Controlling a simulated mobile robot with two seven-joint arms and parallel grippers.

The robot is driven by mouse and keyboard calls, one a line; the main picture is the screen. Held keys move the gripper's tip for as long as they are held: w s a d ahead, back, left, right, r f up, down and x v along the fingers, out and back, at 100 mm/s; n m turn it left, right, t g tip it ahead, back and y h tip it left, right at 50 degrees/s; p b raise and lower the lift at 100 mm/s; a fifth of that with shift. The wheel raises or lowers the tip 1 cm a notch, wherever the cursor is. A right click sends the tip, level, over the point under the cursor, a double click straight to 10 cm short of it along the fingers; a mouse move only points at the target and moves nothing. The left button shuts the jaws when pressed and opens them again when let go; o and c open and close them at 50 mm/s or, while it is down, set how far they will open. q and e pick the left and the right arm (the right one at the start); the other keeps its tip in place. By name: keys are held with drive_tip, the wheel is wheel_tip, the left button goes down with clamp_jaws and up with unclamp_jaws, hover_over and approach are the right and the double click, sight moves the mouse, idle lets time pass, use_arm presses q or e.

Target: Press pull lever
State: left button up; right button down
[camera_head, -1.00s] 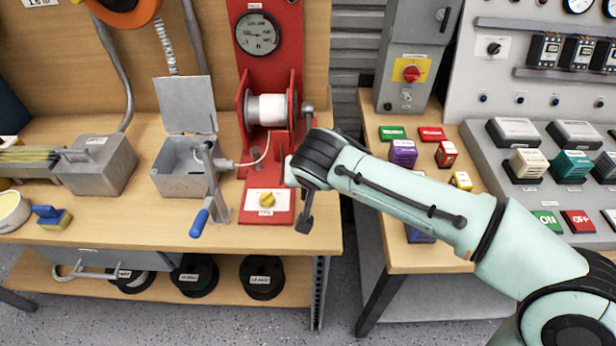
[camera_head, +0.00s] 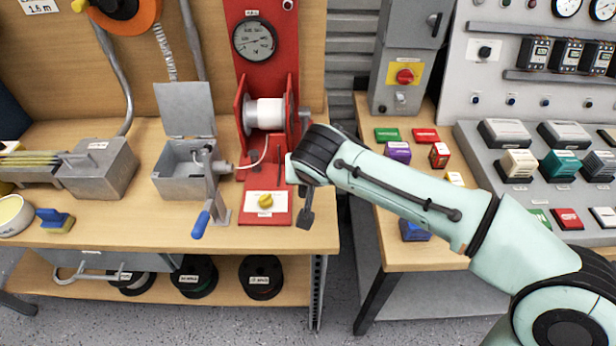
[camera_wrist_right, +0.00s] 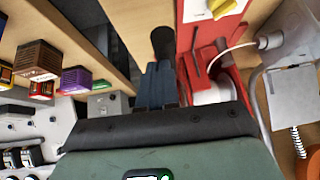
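A metal lever with a blue grip (camera_head: 201,224) stands at the front of a grey open-lidded box (camera_head: 178,172) on the left bench, its grip hanging down toward the front edge. My right gripper (camera_head: 306,208) points down at the bench's right front corner, right of the lever and apart from it. Its narrow fingers look shut together. In the right wrist view the fingers (camera_wrist_right: 160,85) lie close side by side, with a dark rounded end in front; I cannot tell whether this end is part of them. The lever does not show clearly there. My left gripper is out of view.
A gap separates the left bench from the right bench (camera_head: 385,245), which carries small coloured boxes and a control panel (camera_head: 520,90).

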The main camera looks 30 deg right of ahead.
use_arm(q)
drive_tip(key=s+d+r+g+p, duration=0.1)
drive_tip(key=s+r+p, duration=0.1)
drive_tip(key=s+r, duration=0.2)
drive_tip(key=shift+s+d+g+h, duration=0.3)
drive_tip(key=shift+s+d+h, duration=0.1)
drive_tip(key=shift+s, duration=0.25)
use_arm(e)
drive_tip(key=v, duration=1.2)
drive_tip(key=shift+d+r, duration=0.15)
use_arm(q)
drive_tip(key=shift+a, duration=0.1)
